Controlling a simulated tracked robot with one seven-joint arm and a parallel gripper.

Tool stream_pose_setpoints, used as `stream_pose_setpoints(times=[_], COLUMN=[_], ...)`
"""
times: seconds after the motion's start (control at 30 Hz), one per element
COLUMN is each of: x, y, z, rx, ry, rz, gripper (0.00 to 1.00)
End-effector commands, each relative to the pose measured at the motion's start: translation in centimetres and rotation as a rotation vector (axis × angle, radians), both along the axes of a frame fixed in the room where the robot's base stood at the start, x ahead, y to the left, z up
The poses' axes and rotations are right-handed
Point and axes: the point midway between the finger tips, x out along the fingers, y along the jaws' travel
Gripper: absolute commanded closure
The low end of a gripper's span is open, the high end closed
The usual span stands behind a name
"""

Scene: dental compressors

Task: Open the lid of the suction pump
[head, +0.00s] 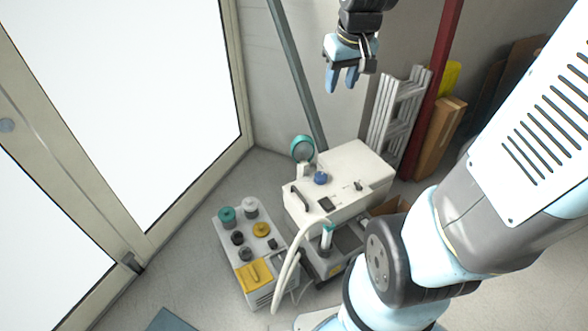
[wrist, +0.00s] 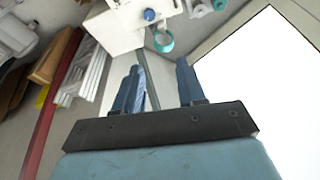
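The larger white machine (head: 352,165) is a boxy unit with a black handle, a blue knob and a teal-rimmed gauge on it. Its top looks closed. A smaller unit (head: 262,297) beside it on the left has a yellow panel (head: 254,275) and several coloured caps. I cannot tell for sure which one is the suction pump. My gripper (head: 343,86) is open and empty, high above and behind the machines, apart from both. In the wrist view the white machine (wrist: 113,30) shows at the top, beyond the parted fingers.
A pale hose (head: 287,265) arches in front of the larger machine. A folded ladder (head: 398,115), a red post (head: 432,90) and cardboard (head: 442,135) stand behind on the right. A glazed door (head: 185,100) is on the left.

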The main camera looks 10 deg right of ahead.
Motion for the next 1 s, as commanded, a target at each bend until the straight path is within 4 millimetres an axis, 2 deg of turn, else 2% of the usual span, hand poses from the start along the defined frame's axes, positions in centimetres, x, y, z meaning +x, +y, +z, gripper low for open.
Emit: stream_pose_setpoints(times=[0.2,0.5,0.8,1.0], x=[3.8,8.0,10.9,12.0], y=[0.3,0.7,1.3,1.8], z=[-4.5,-11.5,-19.6,-25.4], rx=[0.005,0.024,0.058,0.087], ry=[0.064,0.144,0.219,0.266], rz=[0.041,0.095,0.143,0.172], gripper=[0.60,0.60,0.60,0.60])
